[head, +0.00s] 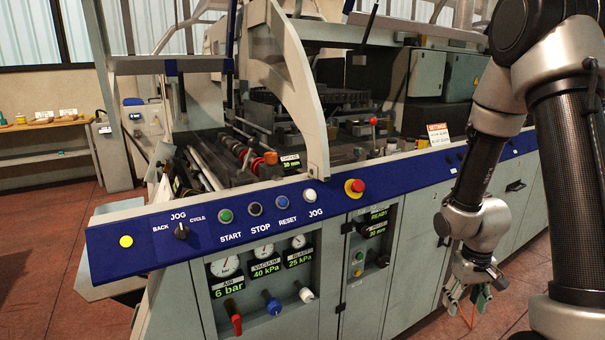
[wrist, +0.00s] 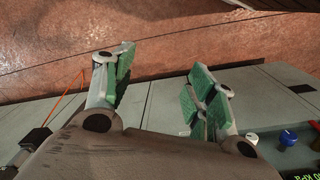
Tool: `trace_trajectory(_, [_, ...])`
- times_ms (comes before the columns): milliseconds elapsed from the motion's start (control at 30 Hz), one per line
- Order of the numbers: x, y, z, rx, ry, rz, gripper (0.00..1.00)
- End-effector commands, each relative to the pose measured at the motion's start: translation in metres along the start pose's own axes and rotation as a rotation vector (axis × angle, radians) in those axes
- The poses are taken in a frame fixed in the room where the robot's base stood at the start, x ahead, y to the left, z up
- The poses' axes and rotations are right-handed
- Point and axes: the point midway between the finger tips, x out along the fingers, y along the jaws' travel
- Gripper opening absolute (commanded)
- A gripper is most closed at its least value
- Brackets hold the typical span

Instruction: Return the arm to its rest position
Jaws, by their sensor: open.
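My gripper (head: 467,301) hangs low at the right in the head view, in front of the machine's grey lower cabinet doors. Its green-padded fingers stand apart and nothing shows between them. In the wrist view my gripper (wrist: 160,82) also shows open and empty, with grey panels and the reddish floor behind it. My arm comes down from the upper right of the head view, bent at the elbow. I cannot tell the exact gap between the gripper and the cabinet.
The large machine (head: 400,238) fills the middle. Its blue control panel (head: 215,222) carries buttons and a red emergency stop (head: 355,187). Gauges and knobs, including a blue knob (head: 271,303), sit below. Open reddish floor (head: 40,265) lies at the left. A wooden shelf (head: 45,125) stands behind.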

Motion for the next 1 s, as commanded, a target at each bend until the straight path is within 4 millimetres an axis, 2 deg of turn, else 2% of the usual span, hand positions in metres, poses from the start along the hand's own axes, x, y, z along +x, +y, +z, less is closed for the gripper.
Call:
trace_trajectory(33, [-0.030, 0.003, 0.011, 0.004, -0.022, 0.013, 0.56])
trace_trajectory(200, [-0.113, 0.000, 0.063, 0.021, -0.101, 0.015, 0.56])
trace_trajectory(400, [-0.192, -0.014, 0.115, 0.040, -0.068, -0.022, 0.56])
trace_trajectory(500, [-0.224, -0.021, 0.131, 0.051, 0.015, -0.040, 0.56])
trace_trajectory(733, [-0.278, -0.026, 0.141, 0.047, 0.279, -0.048, 0.56])
trace_trajectory(833, [-0.290, -0.026, 0.144, 0.043, 0.340, -0.048, 0.56])
trace_trajectory(1000, [-0.297, -0.027, 0.146, 0.039, 0.372, -0.048, 0.56])
